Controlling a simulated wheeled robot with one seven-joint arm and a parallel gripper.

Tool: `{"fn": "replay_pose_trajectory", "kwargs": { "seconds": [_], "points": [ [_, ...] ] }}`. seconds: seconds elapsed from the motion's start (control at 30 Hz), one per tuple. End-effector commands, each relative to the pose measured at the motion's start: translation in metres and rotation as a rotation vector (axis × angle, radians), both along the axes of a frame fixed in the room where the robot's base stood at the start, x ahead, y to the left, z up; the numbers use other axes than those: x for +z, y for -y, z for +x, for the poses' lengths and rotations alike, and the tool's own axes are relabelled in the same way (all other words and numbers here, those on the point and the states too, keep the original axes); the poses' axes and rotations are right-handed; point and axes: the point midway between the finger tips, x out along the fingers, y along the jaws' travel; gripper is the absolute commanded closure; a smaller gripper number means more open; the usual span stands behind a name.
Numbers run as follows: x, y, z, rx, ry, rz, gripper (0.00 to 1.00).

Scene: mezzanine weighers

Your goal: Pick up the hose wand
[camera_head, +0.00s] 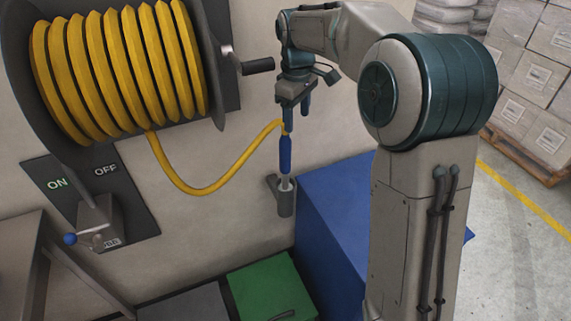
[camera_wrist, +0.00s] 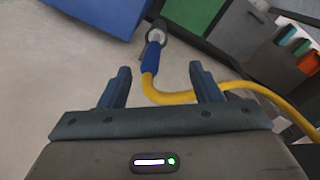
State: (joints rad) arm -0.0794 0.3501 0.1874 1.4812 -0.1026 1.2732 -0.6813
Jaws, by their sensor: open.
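The hose wand (camera_head: 285,155) has a blue grip and stands upright with its lower end in a grey holder (camera_head: 286,198) on the wall. A yellow hose (camera_head: 205,190) runs from its top to the reel. In the wrist view the blue wand (camera_wrist: 150,60) lies beyond the fingertips, and the yellow hose (camera_wrist: 172,97) passes across the gap between the fingers. My gripper (camera_head: 293,110) is just above the wand, pointing down. In the wrist view my gripper (camera_wrist: 160,72) has its two fingers apart with nothing visibly clamped. Whether a finger touches the hose is unclear.
A hose reel (camera_head: 120,65) with a crank handle is at the upper left, above an ON/OFF lever panel (camera_head: 90,195). A blue box (camera_head: 340,220) stands right of the holder, and a green bin (camera_head: 270,288) is below. Boxes on a pallet (camera_head: 530,110) are far right.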

Motion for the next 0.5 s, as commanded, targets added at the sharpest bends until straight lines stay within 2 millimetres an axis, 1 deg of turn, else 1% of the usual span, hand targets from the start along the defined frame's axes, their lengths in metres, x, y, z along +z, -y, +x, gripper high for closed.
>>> {"fn": "replay_pose_trajectory", "kwargs": {
  "seconds": [0.03, 0.1, 0.2, 0.37, 0.47, 0.5],
  "points": [
    [0.0, -0.007, 0.014, 0.044, -0.013, 0.004, 0.42],
    [-0.003, -0.015, 0.029, 0.101, -0.027, 0.006, 0.42],
    [-0.006, -0.023, 0.044, 0.164, -0.042, 0.011, 0.42],
    [-0.012, -0.028, 0.055, 0.214, -0.054, 0.015, 0.42],
    [-0.024, -0.029, 0.057, 0.221, -0.057, 0.015, 0.42],
    [-0.031, -0.029, 0.056, 0.221, -0.059, 0.016, 0.42]
  ]
}}
